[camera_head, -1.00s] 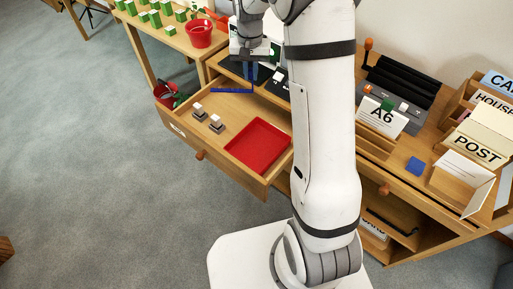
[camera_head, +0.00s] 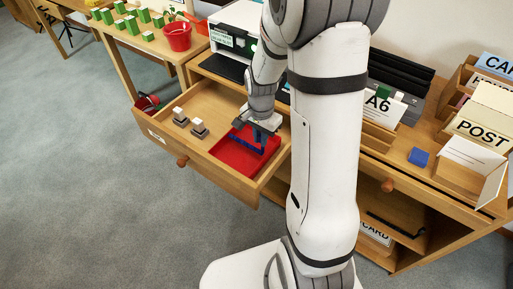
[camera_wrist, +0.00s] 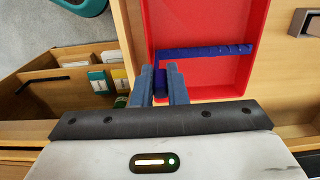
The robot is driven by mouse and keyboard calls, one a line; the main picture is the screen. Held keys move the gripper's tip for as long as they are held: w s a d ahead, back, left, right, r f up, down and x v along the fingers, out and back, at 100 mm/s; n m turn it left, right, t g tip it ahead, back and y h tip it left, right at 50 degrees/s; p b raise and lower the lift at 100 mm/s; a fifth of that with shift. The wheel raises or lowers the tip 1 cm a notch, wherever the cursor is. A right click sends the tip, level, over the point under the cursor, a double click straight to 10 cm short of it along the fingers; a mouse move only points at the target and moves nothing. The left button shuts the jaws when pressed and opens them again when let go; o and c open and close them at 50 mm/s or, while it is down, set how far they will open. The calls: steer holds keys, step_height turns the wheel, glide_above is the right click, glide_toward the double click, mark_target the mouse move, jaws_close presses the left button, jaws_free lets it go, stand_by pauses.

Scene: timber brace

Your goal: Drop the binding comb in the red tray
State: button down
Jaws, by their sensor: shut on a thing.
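The binding comb (camera_wrist: 207,52) is a thin dark blue strip, seen lying across the red tray's area in the wrist view. It also shows in the head view (camera_head: 246,144). My gripper (camera_wrist: 160,72) is shut on one end of the comb, between its blue-grey fingers. In the head view my gripper (camera_head: 264,137) is over the red tray (camera_head: 233,158), which sits in the open drawer. The tray's red floor (camera_wrist: 200,20) fills the upper middle of the wrist view. I cannot tell whether the comb touches the tray floor.
Two small grey-and-white blocks (camera_head: 180,117) lie in the drawer left of the tray. The wooden drawer (camera_head: 212,153) has raised walls around it.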

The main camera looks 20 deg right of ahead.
steer(key=shift+f+b, duration=0.4)
steer(key=shift+f, duration=1.55)
steer(key=shift+f, duration=0.2)
steer(key=c, duration=1.4)
jaws_free()
steer(key=shift+r, duration=0.1)
steer(key=shift+c, duration=0.2)
